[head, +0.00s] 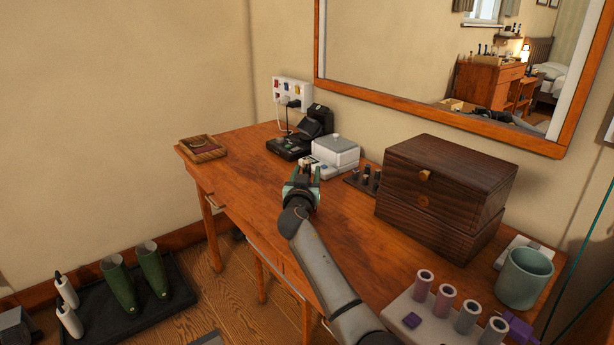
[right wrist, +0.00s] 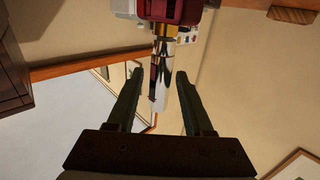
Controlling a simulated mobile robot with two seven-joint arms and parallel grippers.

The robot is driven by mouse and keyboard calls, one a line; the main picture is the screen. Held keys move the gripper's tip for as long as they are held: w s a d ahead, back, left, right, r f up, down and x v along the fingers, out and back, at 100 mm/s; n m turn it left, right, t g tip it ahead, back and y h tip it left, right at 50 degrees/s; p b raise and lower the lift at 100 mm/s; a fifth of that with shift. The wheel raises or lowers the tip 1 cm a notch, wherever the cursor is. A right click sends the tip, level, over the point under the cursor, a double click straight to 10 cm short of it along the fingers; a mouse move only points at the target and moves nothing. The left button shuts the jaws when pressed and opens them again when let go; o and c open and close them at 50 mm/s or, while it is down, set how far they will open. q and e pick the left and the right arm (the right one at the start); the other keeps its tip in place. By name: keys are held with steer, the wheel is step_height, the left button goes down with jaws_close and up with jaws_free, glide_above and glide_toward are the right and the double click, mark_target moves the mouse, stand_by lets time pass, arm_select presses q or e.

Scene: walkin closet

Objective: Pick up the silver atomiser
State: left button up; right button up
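In the right wrist view a slim, shiny silver cylinder, which looks like the silver atomiser (right wrist: 163,66), lies between the two fingers of my right gripper (right wrist: 158,76). The fingers are apart, with a gap showing on both sides of it, so it is not gripped. In the head view my right gripper (head: 303,173) is over the wooden table (head: 245,177), just in front of a white box (head: 336,150). The atomiser is mostly hidden there by the gripper. My left gripper is not in view.
A black device (head: 290,146) stands behind left of the gripper. A dark wooden box (head: 440,190) and a dark stand with small pieces (head: 364,180) are to the right. A wooden tray (head: 202,149) lies at the far left. The table's left middle is clear.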

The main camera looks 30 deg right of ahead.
jaws_close()
stand_by(0.4)
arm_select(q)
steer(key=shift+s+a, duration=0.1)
arm_select(e)
steer(key=shift+r, duration=0.2)
